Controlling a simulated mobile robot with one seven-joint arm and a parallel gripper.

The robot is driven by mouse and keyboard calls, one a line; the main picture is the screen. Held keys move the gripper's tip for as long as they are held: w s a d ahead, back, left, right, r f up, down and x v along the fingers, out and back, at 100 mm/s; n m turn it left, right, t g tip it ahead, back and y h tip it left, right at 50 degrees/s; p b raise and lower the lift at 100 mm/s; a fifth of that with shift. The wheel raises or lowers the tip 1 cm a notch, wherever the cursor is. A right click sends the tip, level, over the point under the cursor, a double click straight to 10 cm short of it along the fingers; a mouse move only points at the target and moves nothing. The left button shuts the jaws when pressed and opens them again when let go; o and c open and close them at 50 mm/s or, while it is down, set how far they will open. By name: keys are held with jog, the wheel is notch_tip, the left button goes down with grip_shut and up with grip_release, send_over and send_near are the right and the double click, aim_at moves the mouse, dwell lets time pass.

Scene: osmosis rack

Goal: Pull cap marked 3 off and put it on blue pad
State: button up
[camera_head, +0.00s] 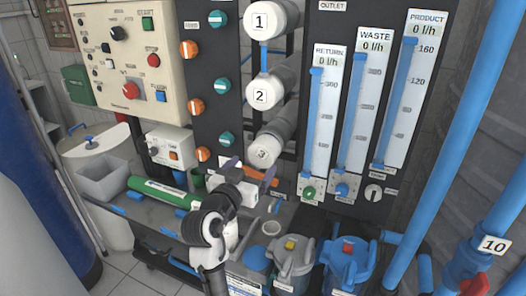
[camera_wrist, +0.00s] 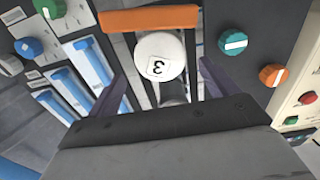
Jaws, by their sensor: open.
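The white round cap marked 3 (camera_head: 264,152) sits on the front end of the lowest of the white horizontal tubes on the dark rack. In the wrist view the cap (camera_wrist: 160,57) faces the camera with its label upside down. My gripper (camera_head: 250,173) is open just in front of the cap, and its purple fingers stand to either side of it in the wrist view, with gaps showing. A round flat blue surface (camera_head: 257,259), which may be the blue pad, lies low on the bench to the right of my arm.
Caps marked 1 (camera_head: 262,21) and 2 (camera_head: 261,94) are above. An orange bar (camera_wrist: 150,18) lies close below cap 3. Flow meters (camera_head: 325,110) stand right, orange and teal knobs (camera_head: 196,107) left. A green cylinder (camera_head: 163,192) and filter housings (camera_head: 346,262) occupy the bench.

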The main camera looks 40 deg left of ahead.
aim_at(260, 156)
jog(key=shift+b+x, duration=0.3)
jog(key=shift+x, duration=3.65)
jog(key=shift+c, duration=0.2)
jog(key=c, duration=1.1)
jog(key=shift+c, duration=0.2)
jog(key=shift+s, duration=0.1)
jog(key=shift+b+v, duration=0.4)
jog(key=shift+v, duration=1.75)
jog(key=b+v, duration=0.1)
jog(key=v, duration=0.6)
